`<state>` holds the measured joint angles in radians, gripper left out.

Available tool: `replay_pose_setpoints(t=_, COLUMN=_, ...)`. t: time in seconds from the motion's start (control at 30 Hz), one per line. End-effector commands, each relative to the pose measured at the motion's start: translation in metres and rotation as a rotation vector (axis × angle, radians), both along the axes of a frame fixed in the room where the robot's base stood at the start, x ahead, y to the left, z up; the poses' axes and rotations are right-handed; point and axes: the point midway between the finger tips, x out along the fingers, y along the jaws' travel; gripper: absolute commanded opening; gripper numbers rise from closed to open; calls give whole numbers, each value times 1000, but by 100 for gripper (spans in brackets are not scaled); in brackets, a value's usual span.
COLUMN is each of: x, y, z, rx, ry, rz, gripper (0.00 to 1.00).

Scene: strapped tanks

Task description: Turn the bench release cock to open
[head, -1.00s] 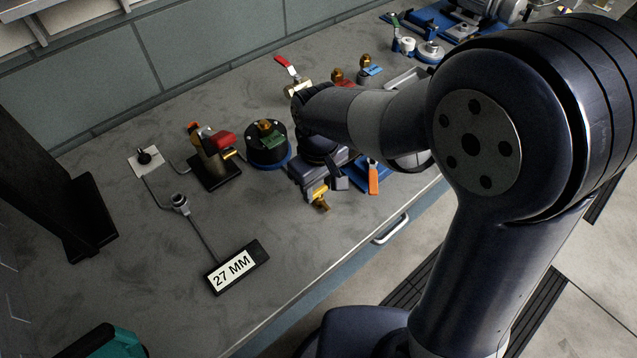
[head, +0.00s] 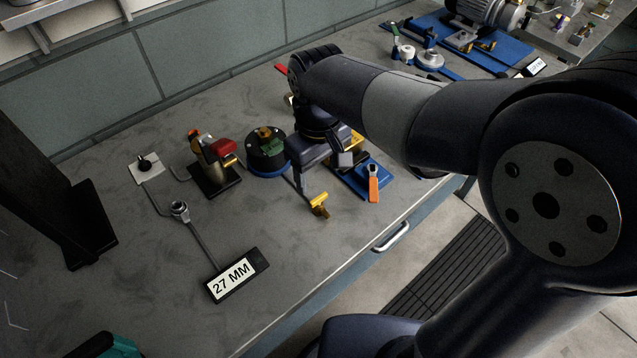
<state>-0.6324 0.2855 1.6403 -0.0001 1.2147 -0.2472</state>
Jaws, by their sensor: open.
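A brass valve with a red handle (head: 221,149) stands on a black base on the bench, left of my arm. Another red lever (head: 281,69) shows at the back, its valve body mostly hidden behind my wrist. I cannot tell for sure which one is the release cock, or how far either is turned. My gripper (head: 324,166) points down over the bench, to the right of the round black fixture. Its jaws are apart and nothing shows between them. My wrist hides part of what lies behind and under it.
Near my gripper are the black fixture with a blue rim (head: 267,153), a yellow brass fitting (head: 319,206) and an orange-handled tool (head: 373,188) on a blue plate. A "27 MM" label (head: 232,279) lies in front.

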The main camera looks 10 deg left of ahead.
Motion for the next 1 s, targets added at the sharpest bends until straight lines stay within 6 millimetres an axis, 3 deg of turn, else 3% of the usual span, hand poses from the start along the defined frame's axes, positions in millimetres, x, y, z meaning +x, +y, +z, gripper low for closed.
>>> replay_pose_setpoints(t=0.2, x=0, y=0, z=28, rx=1, ry=-1, rz=0, gripper=64)
replay_pose_setpoints(t=0.6, x=0, y=0, z=32, rx=-1, ry=1, rz=0, gripper=64)
replay_pose_setpoints(t=0.77, x=0, y=0, z=23, rx=-2, ry=3, rz=0, gripper=64)
replay_pose_setpoints(t=1.0, x=-1, y=-1, z=-18, rx=-3, ry=5, rz=0, gripper=64)
